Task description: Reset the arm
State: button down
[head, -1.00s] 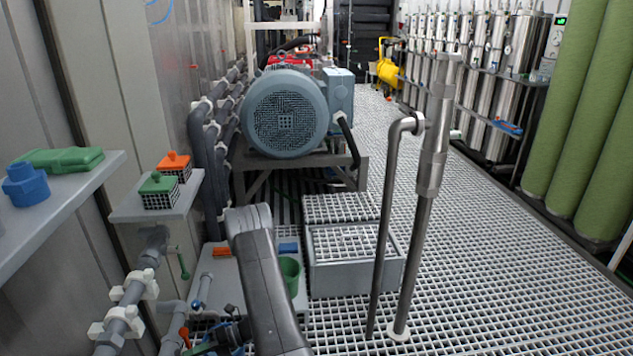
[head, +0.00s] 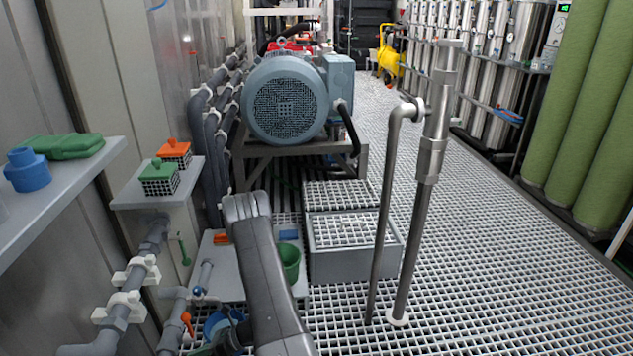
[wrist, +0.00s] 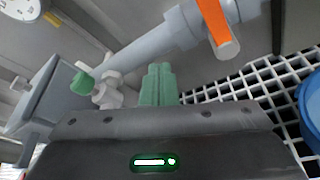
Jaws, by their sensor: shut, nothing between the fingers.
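My gripper shows in the wrist view as two green fingers (wrist: 158,84) pressed together with nothing between them. It is close to a grey pipe (wrist: 150,58) with an orange handle (wrist: 215,22) above and to the right. In the head view my dark grey arm rises from the bottom centre. The fingers are mostly hidden low at the left of the arm there, near a blue round container (head: 217,321) and an orange valve handle (head: 187,322).
Grey pipes with white clamps (head: 132,272) run along the left wall. A low shelf holds a green cup (head: 289,262). A steel standpipe (head: 428,170) rises on the right. Grating floor (head: 500,270) is open beyond it. A large motor (head: 287,100) stands behind.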

jog(key=shift+s+f+n+t, duration=0.15)
jog(key=shift+f+n+t, duration=0.85)
jog(key=shift+f+n, duration=0.65)
jog(key=shift+r, duration=0.2)
jog(key=shift+r, duration=0.1)
